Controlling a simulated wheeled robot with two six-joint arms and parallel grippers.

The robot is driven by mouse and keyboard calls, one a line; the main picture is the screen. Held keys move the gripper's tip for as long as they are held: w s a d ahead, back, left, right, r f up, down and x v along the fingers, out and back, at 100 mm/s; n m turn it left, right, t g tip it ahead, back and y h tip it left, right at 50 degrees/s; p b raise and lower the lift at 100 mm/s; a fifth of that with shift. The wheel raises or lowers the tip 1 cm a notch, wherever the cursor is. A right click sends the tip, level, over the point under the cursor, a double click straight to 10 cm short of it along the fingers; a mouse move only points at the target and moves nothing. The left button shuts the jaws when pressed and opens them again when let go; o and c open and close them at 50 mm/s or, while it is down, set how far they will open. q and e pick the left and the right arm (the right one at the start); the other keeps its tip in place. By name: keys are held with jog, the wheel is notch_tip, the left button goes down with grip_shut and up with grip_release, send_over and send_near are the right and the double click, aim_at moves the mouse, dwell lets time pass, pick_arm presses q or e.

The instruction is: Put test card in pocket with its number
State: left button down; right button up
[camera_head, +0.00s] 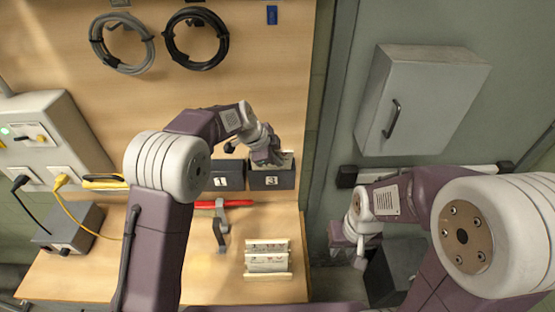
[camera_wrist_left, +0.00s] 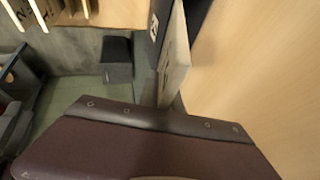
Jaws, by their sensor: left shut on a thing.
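My left gripper (camera_head: 266,157) is shut on a pale test card (camera_head: 287,160) at the wall pocket marked 3 (camera_head: 271,180). In the left wrist view the card (camera_wrist_left: 175,68) stands edge-on, its far end close to a dark pocket (camera_wrist_left: 161,25) with a white label. I cannot tell how far the card is inside, nor read its number. The pocket marked 1 (camera_head: 224,179) is just left of pocket 3. A light wooden rack (camera_head: 268,276) with pale cards sits on the bench. My right gripper (camera_head: 350,248) is away to the right; its jaws are unclear.
A clamp with a red bar (camera_head: 213,205) lies on the bench (camera_head: 200,284) below the pockets. A grey box (camera_head: 72,232) with cables is at left. Two cable coils (camera_head: 196,38) hang above. A grey cabinet (camera_head: 420,100) is at right. A dark bin (camera_head: 392,268) stands below my right arm.

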aim_at(277, 168)
pick_arm(q)
jog(key=shift+w+a+f+b, duration=0.1)
jog(key=shift+f+b, duration=0.2)
jog(key=shift+f, duration=0.2)
jog(key=shift+w+a+f+b, duration=0.1)
jog(key=shift+f+b, duration=0.15)
jog(key=shift+f, duration=0.2)
jog(key=shift+w+d+f+b, duration=0.1)
jog(key=shift+w+f+b, duration=0.2)
jog(key=shift+f+b, duration=0.25)
jog(key=shift+w+d+f+b, duration=0.1)
jog(key=shift+w+f+b, duration=0.25)
jog(key=shift+f, duration=0.4)
jog(key=shift+s+f, duration=0.1)
jog(key=shift+s, duration=0.1)
